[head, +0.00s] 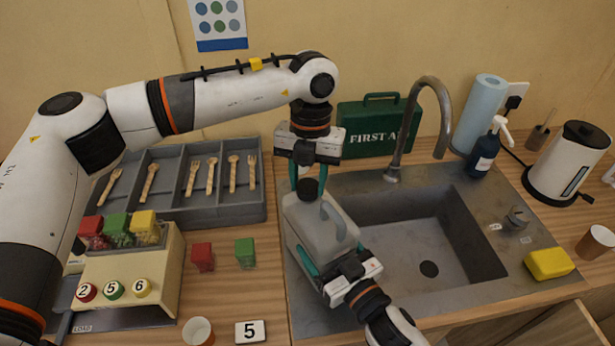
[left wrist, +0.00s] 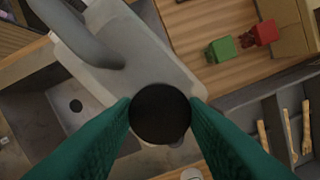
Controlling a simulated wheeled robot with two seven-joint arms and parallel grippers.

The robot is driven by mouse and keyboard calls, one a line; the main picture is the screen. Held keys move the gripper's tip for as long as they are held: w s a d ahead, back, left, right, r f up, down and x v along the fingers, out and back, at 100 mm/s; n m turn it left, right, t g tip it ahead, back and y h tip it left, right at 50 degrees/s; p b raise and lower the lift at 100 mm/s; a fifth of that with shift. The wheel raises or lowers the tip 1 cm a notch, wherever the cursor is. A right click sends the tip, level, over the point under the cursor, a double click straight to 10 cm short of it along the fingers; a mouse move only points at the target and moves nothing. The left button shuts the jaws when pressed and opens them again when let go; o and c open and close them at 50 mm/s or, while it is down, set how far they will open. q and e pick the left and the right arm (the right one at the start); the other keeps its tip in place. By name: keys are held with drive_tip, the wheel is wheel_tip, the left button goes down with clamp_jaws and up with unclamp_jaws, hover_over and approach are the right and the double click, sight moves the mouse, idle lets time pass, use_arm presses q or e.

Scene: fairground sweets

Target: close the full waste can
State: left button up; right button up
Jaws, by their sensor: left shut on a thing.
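The waste can is a pale, translucent jerrycan (head: 318,228) with a moulded handle, standing at the left edge of the sink. It also shows in the left wrist view (left wrist: 150,62). My left gripper (head: 308,186) points down and is shut on a black round cap (left wrist: 160,114) at the can's top. Whether the cap sits on the neck or just above it is hidden. My right gripper (head: 325,262) comes from the lower right, its teal fingers along the can's near side. One finger is mostly hidden, so I cannot tell its grip.
The sink basin (head: 446,235) and tall tap (head: 437,95) are right of the can. A green first aid box (head: 372,128) stands behind. A cutlery tray (head: 215,210), red (head: 203,257) and green (head: 245,252) blocks and a paper cup (head: 198,331) lie left. A yellow sponge (head: 549,263) is far right.

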use_arm(q)
drive_tip(key=m, duration=0.4)
drive_tip(key=shift+y, duration=0.3)
drive_tip(key=m, duration=0.4)
drive_tip(key=shift+m+t, duration=0.3)
drive_tip(key=m, duration=0.4)
drive_tip(key=shift+y, duration=0.3)
drive_tip(key=m+t, duration=0.1)
drive_tip(key=m, duration=0.7)
drive_tip(key=shift+m, duration=0.3)
drive_tip(key=m, duration=0.4)
drive_tip(key=shift+a+t, duration=0.1)
drive_tip(key=shift+t, duration=0.3)
drive_tip(key=m, duration=0.4)
drive_tip(key=shift+h, duration=0.4)
drive_tip(key=m, duration=0.4)
drive_tip(key=shift+m+h, duration=0.3)
drive_tip(key=o, duration=1)
drive_tip(key=shift+s+f, duration=0.1)
